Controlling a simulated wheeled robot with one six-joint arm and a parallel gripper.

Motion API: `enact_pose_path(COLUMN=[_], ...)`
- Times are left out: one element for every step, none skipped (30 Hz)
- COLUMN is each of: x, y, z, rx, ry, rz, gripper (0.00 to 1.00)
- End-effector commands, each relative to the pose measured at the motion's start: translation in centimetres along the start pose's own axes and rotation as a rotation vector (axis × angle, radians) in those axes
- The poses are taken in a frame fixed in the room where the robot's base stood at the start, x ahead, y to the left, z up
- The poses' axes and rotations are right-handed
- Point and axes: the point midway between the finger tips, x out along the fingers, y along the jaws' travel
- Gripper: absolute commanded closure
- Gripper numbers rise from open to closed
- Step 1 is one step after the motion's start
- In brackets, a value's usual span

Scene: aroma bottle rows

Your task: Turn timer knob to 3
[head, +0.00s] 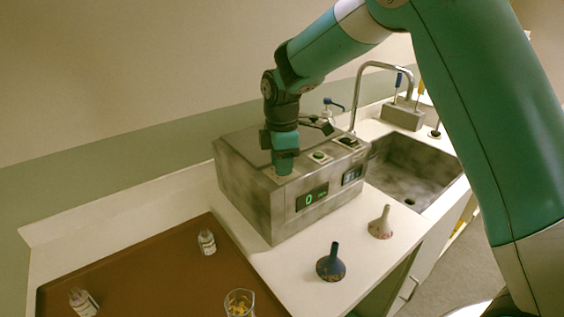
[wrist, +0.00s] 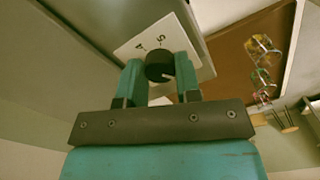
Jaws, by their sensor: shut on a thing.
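My gripper (wrist: 159,72) is shut on the knob, one teal finger on each side. In the head view my gripper (head: 284,172) points down onto the top of the grey metal machine (head: 240,190) and hides the knob. The machine's front display (head: 311,198) shows a green 0.
A second display (head: 352,175) and buttons (head: 320,156) are on the machine. A brown mat (head: 150,270) holds bottles (head: 207,242) and a glass (head: 239,303). A sink (head: 405,180) lies right.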

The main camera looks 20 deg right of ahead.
Motion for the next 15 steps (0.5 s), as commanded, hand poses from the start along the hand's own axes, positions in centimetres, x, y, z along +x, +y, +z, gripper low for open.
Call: enact_pose_path(x=[-0.05, -0.06, -0.07, -0.08, -0.09, -0.1, -0.11, -0.11, -0.13, -0.14, -0.15, -0.15, -0.16, -0.17, -0.17], y=[-0.01, -0.01, -0.01, 0.0, 0.0, 0.01, 0.01, 0.02, 0.03, 0.03, 0.03, 0.03, 0.03, 0.03, 0.03], z=[0.0, 0.0, 0.0, 0.0, 0.0, -0.01, -0.01, -0.01, -0.01, -0.01, -0.01, -0.01, -0.01, -0.01, -0.01], rx=[0.008, 0.016, 0.029, 0.039, 0.052, 0.072, 0.089, 0.108, 0.136, 0.158, 0.181, 0.215, 0.241, 0.269, 0.306], ry=[0.0, 0.0, 0.0, 0.0, 0.0, 0.0, 0.0, 0.0, 0.0, 0.0, 0.0, 0.0, 0.0, 0.0, 0.0], rz=[0.0, -0.001, -0.001, -0.001, -0.001, -0.001, -0.001, -0.001, -0.001, 0.0, 0.0, 0.0, 0.0, 0.0, 0.0], gripper=[0.92, 0.92, 0.92, 0.92, 0.92, 0.92, 0.92, 0.92, 0.92, 0.92, 0.92, 0.92, 0.92, 0.92, 0.92])
